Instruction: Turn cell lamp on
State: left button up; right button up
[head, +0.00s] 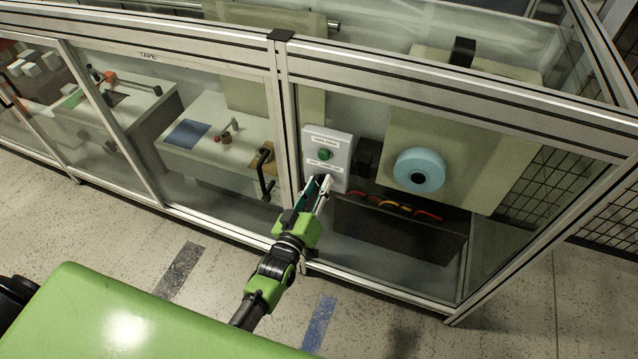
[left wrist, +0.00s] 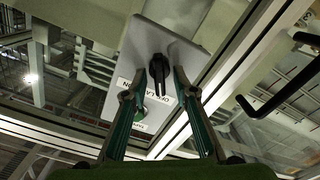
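A light grey switch box (head: 341,150) is mounted at the cell's frame post in the head view. It carries a green button (head: 325,154) and white labels. In the left wrist view the box (left wrist: 185,42) shows a black rotary knob (left wrist: 158,68), a white label with inverted, partly hidden text, and part of the green button (left wrist: 139,112). My left gripper (head: 323,181) is at the lower part of the box and hides the knob in the head view. In the wrist view its fingers (left wrist: 158,84) are apart, one on each side of the knob; contact cannot be told. My right gripper is out of view.
An aluminium frame post (head: 286,110) stands just left of the box. A black door handle (head: 264,174) sits further left. Clear panels enclose the cell, with a blue round part (head: 419,171) behind them. Open floor (head: 120,232) lies in front.

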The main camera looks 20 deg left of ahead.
pick_arm(q)
jog(key=shift+w, duration=0.25)
grip_shut()
jog(key=shift+d+m+p, duration=0.15)
jog(key=shift+m+p, duration=0.15)
jog(key=shift+m, duration=2.8)
jog(key=m, duration=0.5)
jog(key=shift+d+m, duration=0.15)
jog(key=shift+m, duration=0.15)
grip_release()
